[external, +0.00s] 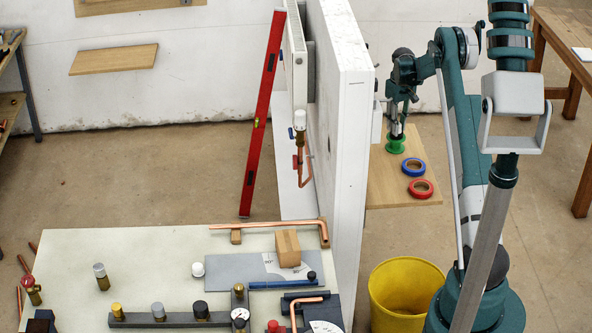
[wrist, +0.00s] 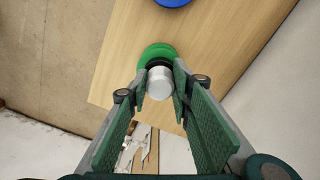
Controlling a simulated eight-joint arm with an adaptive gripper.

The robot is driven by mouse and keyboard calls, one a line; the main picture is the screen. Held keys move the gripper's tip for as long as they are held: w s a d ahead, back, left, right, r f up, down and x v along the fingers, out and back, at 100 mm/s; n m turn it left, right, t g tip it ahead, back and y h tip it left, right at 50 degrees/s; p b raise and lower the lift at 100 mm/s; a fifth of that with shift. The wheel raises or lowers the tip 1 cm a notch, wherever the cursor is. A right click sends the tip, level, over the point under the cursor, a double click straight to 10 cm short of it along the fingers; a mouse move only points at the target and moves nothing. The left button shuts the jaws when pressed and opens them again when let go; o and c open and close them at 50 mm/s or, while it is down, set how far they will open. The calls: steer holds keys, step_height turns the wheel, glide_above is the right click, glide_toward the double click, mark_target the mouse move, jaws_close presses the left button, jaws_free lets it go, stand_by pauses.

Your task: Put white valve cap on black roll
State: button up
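My gripper (external: 397,130) is low over a wooden board behind the white wall panel. In the wrist view its fingertips (wrist: 160,82) are on both sides of a pale grey-white cap (wrist: 160,84) and look closed on it. A dark ring shows just beyond the cap, against a green roll (wrist: 158,54); I cannot tell whether the cap touches it. The green roll (external: 396,145) lies on the board. I see no separate black roll clearly. One white cap (external: 198,269) stands on the workbench, and another white cap (external: 300,118) tops the radiator valve.
A blue roll (external: 413,167) and a red roll (external: 421,188) lie on the wooden board (external: 385,188) near the green one. The tall white panel (external: 345,170) stands left of my arm. A yellow bucket (external: 404,293) is on the floor.

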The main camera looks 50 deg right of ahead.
steer(key=o, duration=0.6)
steer(key=shift+f, duration=0.1)
steer(key=shift+r, duration=0.2)
step_height(320, 180, up, 12)
steer(key=shift+f, duration=0.1)
stand_by(0.3)
stand_by(0.5)
